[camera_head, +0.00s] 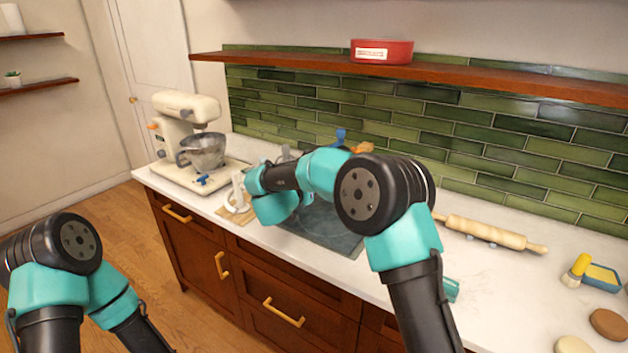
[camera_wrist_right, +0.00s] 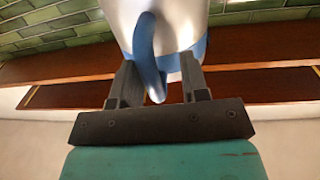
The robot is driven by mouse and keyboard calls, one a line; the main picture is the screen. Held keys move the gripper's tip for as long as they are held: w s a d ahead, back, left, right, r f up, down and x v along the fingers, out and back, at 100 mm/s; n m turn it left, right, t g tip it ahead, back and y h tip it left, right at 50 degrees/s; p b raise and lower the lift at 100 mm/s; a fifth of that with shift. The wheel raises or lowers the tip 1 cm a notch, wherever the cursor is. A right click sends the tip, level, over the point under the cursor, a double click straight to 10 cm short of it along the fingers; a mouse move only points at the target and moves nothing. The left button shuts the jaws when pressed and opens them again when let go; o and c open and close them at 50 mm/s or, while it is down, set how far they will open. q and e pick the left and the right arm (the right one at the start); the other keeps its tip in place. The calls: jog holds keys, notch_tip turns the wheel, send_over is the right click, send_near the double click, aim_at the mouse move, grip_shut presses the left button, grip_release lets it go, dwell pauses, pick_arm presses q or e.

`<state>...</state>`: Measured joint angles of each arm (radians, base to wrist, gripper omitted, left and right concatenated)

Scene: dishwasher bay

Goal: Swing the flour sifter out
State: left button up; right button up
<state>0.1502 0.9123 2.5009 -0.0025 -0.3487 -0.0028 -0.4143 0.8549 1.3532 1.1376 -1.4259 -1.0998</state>
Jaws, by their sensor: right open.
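A cream stand mixer (camera_head: 185,112) with a metal bowl (camera_head: 204,153) stands at the counter's left end. A dark mat (camera_head: 332,236) lies under my right arm. A rolling pin (camera_head: 490,232), yellow brush (camera_head: 577,269) and blue tray (camera_head: 603,277) are right. A red tin (camera_head: 382,51) sits on the shelf.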

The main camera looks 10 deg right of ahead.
jog(key=v, duration=1.7)
jog(key=shift+s+a+r, duration=0.1)
jog(key=shift+a, duration=0.05)
